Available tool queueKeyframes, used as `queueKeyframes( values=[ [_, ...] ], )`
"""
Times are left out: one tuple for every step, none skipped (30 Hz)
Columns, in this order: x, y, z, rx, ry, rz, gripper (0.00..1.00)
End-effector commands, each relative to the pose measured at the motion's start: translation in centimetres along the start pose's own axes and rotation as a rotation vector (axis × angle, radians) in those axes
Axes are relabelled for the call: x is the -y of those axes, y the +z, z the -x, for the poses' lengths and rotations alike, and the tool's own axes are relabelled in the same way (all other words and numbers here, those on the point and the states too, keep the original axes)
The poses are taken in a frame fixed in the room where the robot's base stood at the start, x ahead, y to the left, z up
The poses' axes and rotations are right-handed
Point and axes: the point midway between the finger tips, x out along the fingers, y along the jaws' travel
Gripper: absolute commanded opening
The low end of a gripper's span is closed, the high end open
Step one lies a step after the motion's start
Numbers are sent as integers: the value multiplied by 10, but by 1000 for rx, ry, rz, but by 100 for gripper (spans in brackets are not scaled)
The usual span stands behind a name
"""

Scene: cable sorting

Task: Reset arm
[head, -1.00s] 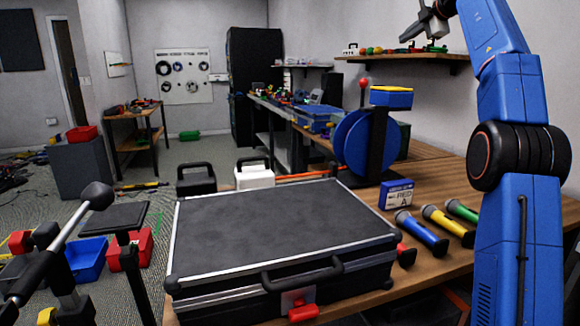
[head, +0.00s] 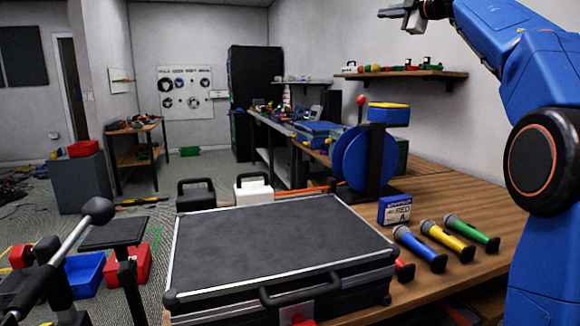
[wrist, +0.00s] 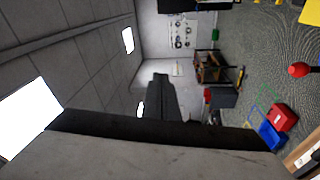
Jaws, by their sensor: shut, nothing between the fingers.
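My gripper (head: 392,15) is raised high at the top of the head view, in front of the bare wall and above the wall shelf. It is shut and empty, and touches nothing. My blue arm runs up the right edge of the head view. In the wrist view my gripper (wrist: 163,98) shows as a dark shape, with the room turned on its side behind it.
A closed black case (head: 270,240) lies on the wooden table (head: 440,208). Blue (head: 418,245), yellow (head: 447,238) and green (head: 472,232) microphones lie to its right. A blue cable reel (head: 360,158) stands behind. The shelf (head: 400,74) holds small items.

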Motion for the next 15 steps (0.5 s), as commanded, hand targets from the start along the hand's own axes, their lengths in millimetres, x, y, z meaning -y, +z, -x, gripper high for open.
queueKeyframes(
  values=[
    [-7,-11,10,3,48,-35,0],
    [-10,-14,14,7,77,-57,0],
    [-14,-18,22,16,114,-86,0],
    [-16,-21,27,25,141,-110,0],
    [-17,-23,33,35,167,-134,0],
    [-19,-24,42,52,200,-166,0],
    [-18,-25,48,66,224,-193,0],
    [-18,-25,55,82,246,-218,0],
    [-16,-24,65,105,274,-253,0],
    [-14,-23,73,124,293,-280,0],
    [-10,-21,81,145,310,-308,0],
    [-5,-19,92,175,331,-344,0],
    [1,-16,100,199,345,-372,0],
    [7,-14,108,224,357,-401,0],
    [17,-10,120,260,371,-438,0]
  ],
)
